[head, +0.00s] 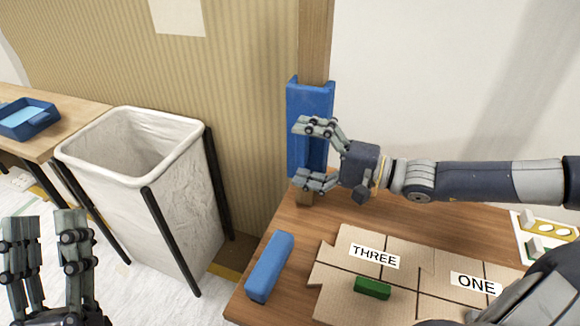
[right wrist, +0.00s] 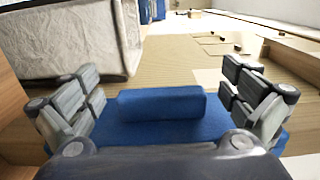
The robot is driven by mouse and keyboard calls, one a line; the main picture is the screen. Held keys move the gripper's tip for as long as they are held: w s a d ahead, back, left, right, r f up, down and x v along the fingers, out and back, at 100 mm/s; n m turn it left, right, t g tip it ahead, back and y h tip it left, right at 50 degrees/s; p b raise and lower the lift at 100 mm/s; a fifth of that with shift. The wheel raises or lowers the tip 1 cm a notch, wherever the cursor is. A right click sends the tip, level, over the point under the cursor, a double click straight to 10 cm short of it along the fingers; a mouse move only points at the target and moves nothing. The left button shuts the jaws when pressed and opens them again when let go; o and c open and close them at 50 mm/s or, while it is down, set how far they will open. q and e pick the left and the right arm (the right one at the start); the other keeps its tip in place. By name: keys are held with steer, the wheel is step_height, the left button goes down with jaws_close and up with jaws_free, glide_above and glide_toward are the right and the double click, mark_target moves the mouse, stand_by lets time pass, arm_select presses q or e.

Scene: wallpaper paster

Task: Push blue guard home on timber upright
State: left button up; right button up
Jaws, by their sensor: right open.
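The blue guard (head: 311,100) is a tall channel on the timber upright (head: 315,40) at the table's back edge. Bare timber shows above it and a short piece below. My right gripper (head: 303,153) is open in front of the guard's lower half, one finger above the other. In the right wrist view the guard's blue face and raised block (right wrist: 160,104) lie between the spread fingers; I cannot tell whether they touch. My left gripper (head: 45,245) is open and empty at the lower left, fingers up, away from the upright.
A loose blue bar (head: 269,266) lies on the table's left side. Cardboard sheets (head: 335,262) labelled THREE and ONE hold a green block (head: 372,287). A white-lined bin (head: 185,215) stands left of the table. A blue tray (head: 28,118) sits on another table.

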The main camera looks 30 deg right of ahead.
arm_select(q)
steer(key=shift+w+f+g+y+p, duration=1.35)
steer(key=shift+w+f+g, duration=0.95)
steer(key=shift+f+g, duration=2.8)
steer(key=s+a+f+g+y+p, duration=0.1)
steer(key=s+a+f+g, duration=0.1)
steer(key=f, duration=0.5)
steer(key=s+a+f+g+y+p, duration=0.1)
steer(key=s+f+g+p, duration=0.1)
steer(key=f, duration=0.5)
steer(key=shift+s+a+f+n+g, duration=0.35)
steer(key=shift+s+g, duration=0.35)
steer(key=shift+s, duration=0.35)
arm_select(e)
steer(key=shift+s+a, duration=1.8)
steer(key=shift+a, duration=0.25)
